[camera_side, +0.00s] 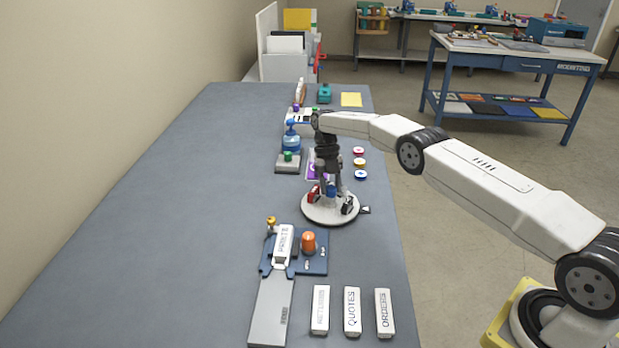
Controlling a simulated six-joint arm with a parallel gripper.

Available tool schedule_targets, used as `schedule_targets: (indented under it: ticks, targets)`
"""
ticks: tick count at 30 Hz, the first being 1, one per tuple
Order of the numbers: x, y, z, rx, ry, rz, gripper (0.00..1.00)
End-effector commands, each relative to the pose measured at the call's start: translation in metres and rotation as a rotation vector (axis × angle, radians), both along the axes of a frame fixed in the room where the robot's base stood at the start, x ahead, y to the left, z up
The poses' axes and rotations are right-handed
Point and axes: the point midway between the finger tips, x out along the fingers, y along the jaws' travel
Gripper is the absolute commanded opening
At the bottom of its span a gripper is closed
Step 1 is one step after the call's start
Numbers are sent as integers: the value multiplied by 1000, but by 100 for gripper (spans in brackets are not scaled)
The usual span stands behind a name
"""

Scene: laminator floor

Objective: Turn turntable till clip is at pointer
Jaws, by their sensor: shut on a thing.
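The turntable (330,216) is a round pale disc near the right edge of the grey table. My gripper (331,188) points down over it and is shut on a small blue thing (332,191) at the disc's middle, perhaps a knob; the fingers partly hide it. A red block-like piece (313,195) stands on the disc's left side. A black clip (347,204) stands on its right side. A small dark pointer (365,210) lies on the table just right of the disc, close to the black clip but apart from it.
In front are a blue board (312,264) with an orange knob (308,243), a grey rail (271,310) and the blocks QUOTES (352,312) and ORDERS (385,313). Behind stand a blue bottle-like item (291,138) and small round pieces (360,162). The table's left side is clear.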

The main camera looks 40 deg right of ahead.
Motion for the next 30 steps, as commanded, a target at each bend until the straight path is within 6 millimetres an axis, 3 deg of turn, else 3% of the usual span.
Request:
schedule_targets:
  ticks: [5,6,9,22,30]
  targets:
    - [0,-1,0,-2,-2,-2,0]
    - [0,-1,0,-2,-2,-2,50]
    - [0,-1,0,-1,-2,-2,82]
    - [0,0,2,0,-1,-2,83]
    - [0,0,20,-1,-2,-2,83]
